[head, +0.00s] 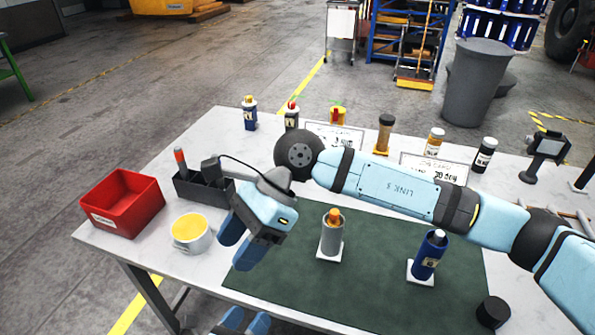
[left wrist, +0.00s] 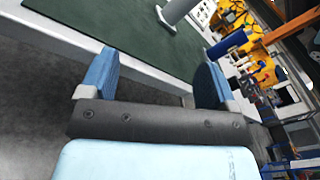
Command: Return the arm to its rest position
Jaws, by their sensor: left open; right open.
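My right arm reaches in from the right in the head view. Its gripper (head: 238,246) points down over the left edge of the green mat (head: 310,285), open with nothing between the fingers. My left gripper (head: 243,323) shows only partly at the bottom edge, in front of the table. In the left wrist view the left gripper (left wrist: 155,82) has its blue fingers wide apart and empty, with floor and the table edge beyond. A grey cylinder with an orange top (head: 332,240) and a blue bottle (head: 428,258) stand upright on white squares on the mat.
A red bin (head: 122,203), a yellow-filled cup (head: 191,233) and a dark holder (head: 203,188) stand at the table's left. Several small bottles line the back, including a blue one (head: 249,113). A black puck (head: 493,312) is at the front right.

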